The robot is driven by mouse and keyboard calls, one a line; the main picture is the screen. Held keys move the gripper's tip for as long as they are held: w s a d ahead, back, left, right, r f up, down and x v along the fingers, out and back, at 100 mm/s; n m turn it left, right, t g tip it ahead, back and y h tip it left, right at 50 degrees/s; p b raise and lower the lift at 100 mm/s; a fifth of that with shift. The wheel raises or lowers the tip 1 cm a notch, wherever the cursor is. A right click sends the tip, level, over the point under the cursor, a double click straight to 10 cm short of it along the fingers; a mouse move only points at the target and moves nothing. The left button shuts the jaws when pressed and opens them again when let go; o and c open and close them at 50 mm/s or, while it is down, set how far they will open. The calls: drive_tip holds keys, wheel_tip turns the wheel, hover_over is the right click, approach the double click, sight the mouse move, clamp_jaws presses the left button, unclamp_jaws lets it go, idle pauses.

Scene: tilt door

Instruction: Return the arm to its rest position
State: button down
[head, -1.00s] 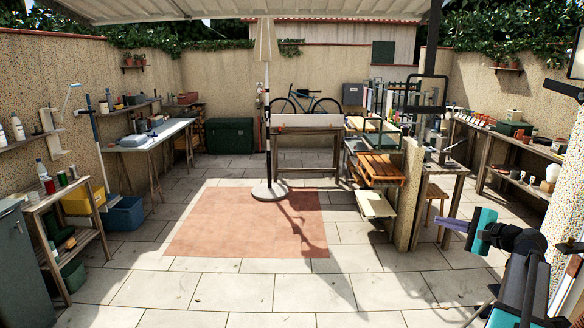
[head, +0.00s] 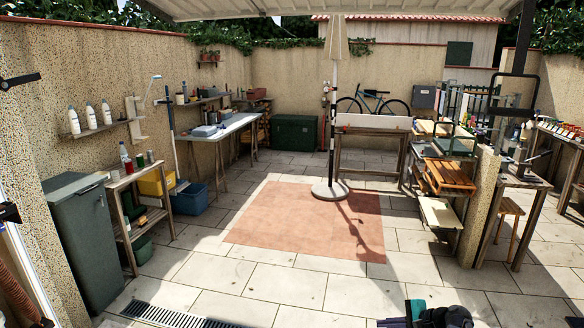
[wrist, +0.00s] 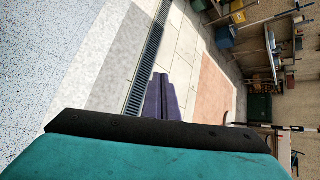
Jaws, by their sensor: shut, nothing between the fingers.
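My gripper (wrist: 165,98) shows in the wrist view as two purple fingers side by side, shut with nothing between them. Its teal and black body fills the bottom of that view. In the head view, only a teal and black part of my arm shows at the bottom edge, right of the middle, with a bit of purple at its left. The fingers are mostly out of that view. The gripper is over open paving and touches nothing that I can see.
A reddish mat (head: 310,220) lies on the pale paving, with a parasol pole on a round base (head: 330,190) at its far side. A dark green cabinet (head: 85,240) and a small shelf stand at left. A drain grate (head: 170,312) runs along the near floor.

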drive_tip(key=s+a+f+n+g, duration=0.2)
drive_tip(key=s+a+f, duration=0.3)
drive_tip(key=a+f, duration=0.2)
drive_tip(key=s+a+f+n+g, duration=0.1)
drive_tip(key=s+a+f+g, duration=0.25)
drive_tip(key=a+f, duration=0.35)
drive_tip(key=s+a+f+n+g+h+b, duration=0.1)
drive_tip(key=s+a+f+n, duration=0.1)
drive_tip(key=s+a+f, duration=0.3)
drive_tip(key=s+f+n+g, duration=0.1)
drive_tip(key=s+f+g, duration=0.15)
drive_tip(key=s, duration=0.45)
drive_tip(key=s+a+f+n+g+h+b, duration=0.1)
drive_tip(key=s+a+f+n, duration=0.15)
drive_tip(key=s+f, duration=0.3)
drive_tip(key=s+f+n+g+h, duration=0.1)
drive_tip(key=s+f+n+h, duration=0.15)
drive_tip(key=s, duration=0.65)
drive_tip(key=s+d+n+g+h, duration=0.1)
drive_tip(key=s+d+n+h, duration=0.2)
drive_tip(key=s+d+n, duration=0.2)
drive_tip(key=s+d, duration=0.1)
drive_tip(key=d, duration=0.1)
drive_tip(key=shift+d+f+g, duration=0.3)
drive_tip(key=shift+d+f, duration=0.05)
drive_tip(key=shift+f, duration=0.05)
